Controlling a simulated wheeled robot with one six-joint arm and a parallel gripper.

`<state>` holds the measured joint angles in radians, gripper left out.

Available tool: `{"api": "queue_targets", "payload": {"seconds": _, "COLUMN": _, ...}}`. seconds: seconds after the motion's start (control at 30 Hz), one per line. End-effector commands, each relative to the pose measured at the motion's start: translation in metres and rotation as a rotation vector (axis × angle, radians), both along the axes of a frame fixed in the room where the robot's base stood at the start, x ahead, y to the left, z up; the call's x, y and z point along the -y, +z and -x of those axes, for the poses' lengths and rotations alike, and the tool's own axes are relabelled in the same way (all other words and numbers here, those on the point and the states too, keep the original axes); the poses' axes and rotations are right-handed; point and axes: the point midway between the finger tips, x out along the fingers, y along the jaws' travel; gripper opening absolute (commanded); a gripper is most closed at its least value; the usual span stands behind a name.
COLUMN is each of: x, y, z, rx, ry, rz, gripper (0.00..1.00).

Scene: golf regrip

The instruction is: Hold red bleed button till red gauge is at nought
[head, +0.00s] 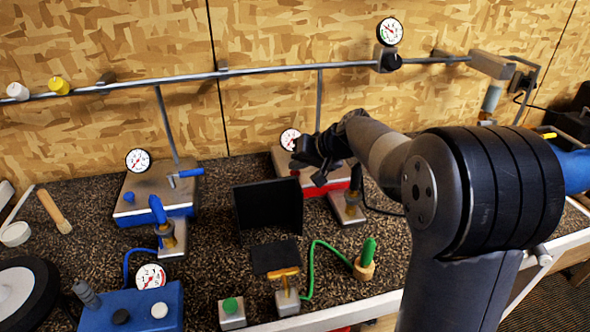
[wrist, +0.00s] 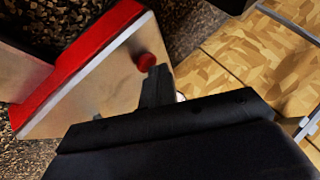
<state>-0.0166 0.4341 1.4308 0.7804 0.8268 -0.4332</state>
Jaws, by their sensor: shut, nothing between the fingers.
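The red bleed button (wrist: 147,62) is a small round knob on the grey metal top of the red-based unit (wrist: 110,80). That unit is also in the head view (head: 327,188), at the back centre, partly behind my arm. My gripper (wrist: 158,73) is shut and empty. Its tip is right at the button's edge in the wrist view; I cannot tell whether it presses it. In the head view my gripper (head: 303,158) is over the unit. The red unit's gauge (head: 290,139) has a white dial, partly covered by my gripper; its needle is too small to read.
A blue-based unit with a gauge (head: 138,160) stands to the left. A black panel (head: 268,206) stands in front of the red unit. A metal pipe (head: 270,70) runs along the wall with another gauge (head: 390,32). A brass-and-grey fitting (head: 348,205) is close by on the right.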

Motion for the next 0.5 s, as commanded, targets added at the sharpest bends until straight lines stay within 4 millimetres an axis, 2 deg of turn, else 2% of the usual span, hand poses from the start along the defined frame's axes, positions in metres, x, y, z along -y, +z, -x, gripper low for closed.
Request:
{"api": "queue_targets", "payload": {"seconds": 0.3, "x": 0.0, "y": 0.017, "z": 0.0, "rx": 0.001, "ry": 0.0, "rz": 0.0, "gripper": 0.0}}
{"api": "queue_targets", "payload": {"seconds": 0.5, "x": 0.0, "y": 0.019, "z": 0.0, "rx": 0.001, "ry": -0.001, "rz": 0.0, "gripper": 0.0}}
